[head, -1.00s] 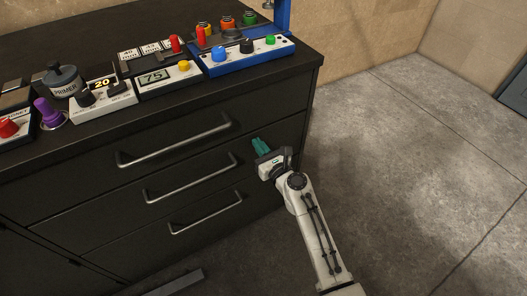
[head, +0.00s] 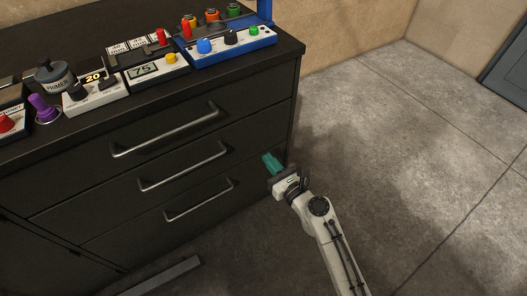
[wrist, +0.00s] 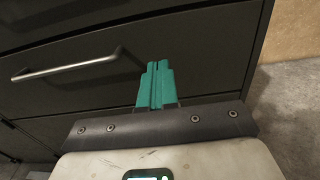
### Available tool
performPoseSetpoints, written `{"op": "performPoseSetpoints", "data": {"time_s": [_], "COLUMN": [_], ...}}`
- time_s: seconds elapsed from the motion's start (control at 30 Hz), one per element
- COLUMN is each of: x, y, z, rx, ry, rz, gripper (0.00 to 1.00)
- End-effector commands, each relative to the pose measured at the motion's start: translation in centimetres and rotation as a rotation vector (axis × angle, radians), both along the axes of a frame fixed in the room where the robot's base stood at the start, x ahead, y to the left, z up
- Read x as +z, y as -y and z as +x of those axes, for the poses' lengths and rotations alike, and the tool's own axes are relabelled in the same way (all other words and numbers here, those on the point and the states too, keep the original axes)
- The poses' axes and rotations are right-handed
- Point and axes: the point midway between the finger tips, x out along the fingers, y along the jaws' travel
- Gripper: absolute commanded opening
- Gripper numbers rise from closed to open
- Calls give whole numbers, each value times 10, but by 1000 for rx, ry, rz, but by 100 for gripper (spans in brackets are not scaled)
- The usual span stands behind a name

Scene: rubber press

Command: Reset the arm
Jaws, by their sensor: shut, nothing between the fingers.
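My gripper (head: 271,162) has teal fingers, closed together with nothing between them. In the head view it is in front of the lower right part of the black drawer cabinet (head: 255,120), below the worktop and right of the drawer handles. My white arm runs from it down to the bottom right. In the wrist view the shut fingers (wrist: 156,72) point at the dark drawer fronts, right of a metal handle (wrist: 66,66). I cannot tell the exact gap between fingertips and cabinet.
Three drawer handles stick out, the top one (head: 165,132) longest. Grey floor (head: 400,150) is open to the right.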

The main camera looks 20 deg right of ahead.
Motion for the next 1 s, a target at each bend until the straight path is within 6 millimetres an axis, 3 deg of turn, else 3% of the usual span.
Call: {"op": "performPoseSetpoints", "data": {"time_s": [0.37,0.47,0.57,0.77,0.87,1.0], "x": [1,7,15,18,17,24], "y": [2,-2,-10,-14,-1,35], "z": [-8,-15,-35,-109,-154,-222], "rx": [3,44,150,527,756,1132], "ry": [2,16,51,157,201,239], "rz": [-6,-102,-351,-1106,-1456,-1858], "gripper": [0,0,0,0,0,0]}}
